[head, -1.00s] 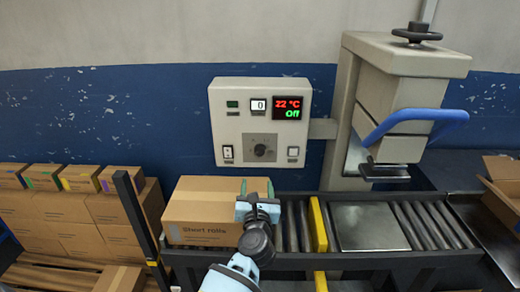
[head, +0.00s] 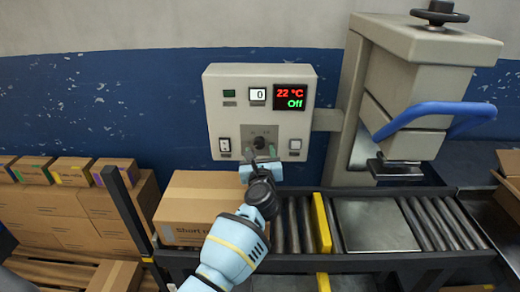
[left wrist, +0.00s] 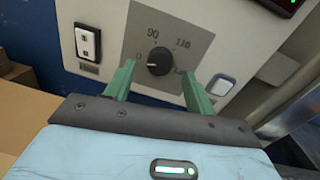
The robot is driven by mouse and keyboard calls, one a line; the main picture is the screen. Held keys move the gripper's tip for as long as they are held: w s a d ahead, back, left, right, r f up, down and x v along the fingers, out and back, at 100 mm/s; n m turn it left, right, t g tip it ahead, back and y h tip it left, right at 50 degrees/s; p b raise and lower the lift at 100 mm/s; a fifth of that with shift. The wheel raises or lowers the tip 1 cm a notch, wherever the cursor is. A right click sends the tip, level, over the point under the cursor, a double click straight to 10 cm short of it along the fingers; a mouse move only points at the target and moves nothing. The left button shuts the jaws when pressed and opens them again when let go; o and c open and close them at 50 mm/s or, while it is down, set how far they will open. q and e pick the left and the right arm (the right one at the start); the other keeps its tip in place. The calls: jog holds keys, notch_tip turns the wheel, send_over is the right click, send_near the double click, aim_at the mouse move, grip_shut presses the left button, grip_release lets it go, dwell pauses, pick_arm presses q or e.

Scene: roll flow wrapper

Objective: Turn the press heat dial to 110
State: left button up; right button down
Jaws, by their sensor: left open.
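The heat dial is a black round knob (head: 260,144) on a grey square plate of the control box (head: 213,95). In the left wrist view the knob (left wrist: 159,61) has a pale pointer mark toward the 0 on its left; 90 and 110 are printed above it. My left gripper (head: 262,153) is open just below and in front of the dial. In the left wrist view its green fingertips (left wrist: 156,80) stand either side of the knob, apart from it. The display (head: 290,97) reads 22 °C and Off. My right gripper is not in view.
A rocker switch (head: 225,145) and a button (head: 295,144) flank the dial. A Short rolls carton (head: 190,200) stands on the roller conveyor below. The press with its blue handle (head: 435,115) stands to the right.

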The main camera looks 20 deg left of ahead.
aim_at(259, 143)
pick_arm(q)
jog(key=shift+x, duration=0.95)
jog(key=shift+w+a, duration=0.15)
jog(key=shift+w, duration=0.25)
jog(key=c, duration=1)
